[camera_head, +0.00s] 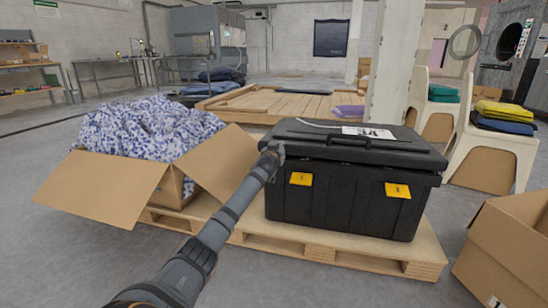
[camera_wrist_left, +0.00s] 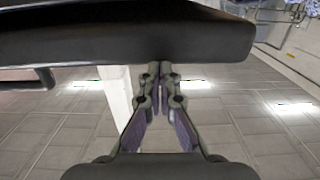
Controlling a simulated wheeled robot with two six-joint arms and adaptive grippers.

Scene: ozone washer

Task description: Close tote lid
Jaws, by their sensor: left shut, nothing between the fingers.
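The black tote (camera_head: 335,204) stands on a wooden pallet, with two yellow latches (camera_head: 301,179) on its front. Its black lid (camera_head: 410,146) lies over the top, with a handle and a white paper label on it. I cannot tell whether the lid is fully seated. My left gripper (camera_head: 274,150) is at the lid's front left corner, with its fingers shut and empty. In the left wrist view, the closed fingertips (camera_wrist_left: 160,70) are by a dark edge (camera_wrist_left: 90,40), likely the lid's; contact is unclear. My right gripper is out of view.
An open cardboard box (camera_head: 110,190) full of blue-and-white cloth is left of the tote. Another open box (camera_head: 510,250) is at the lower right. The pallet's edge (camera_head: 340,250) sticks out in front. White chairs (camera_head: 480,150) with folded cloths stand at right.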

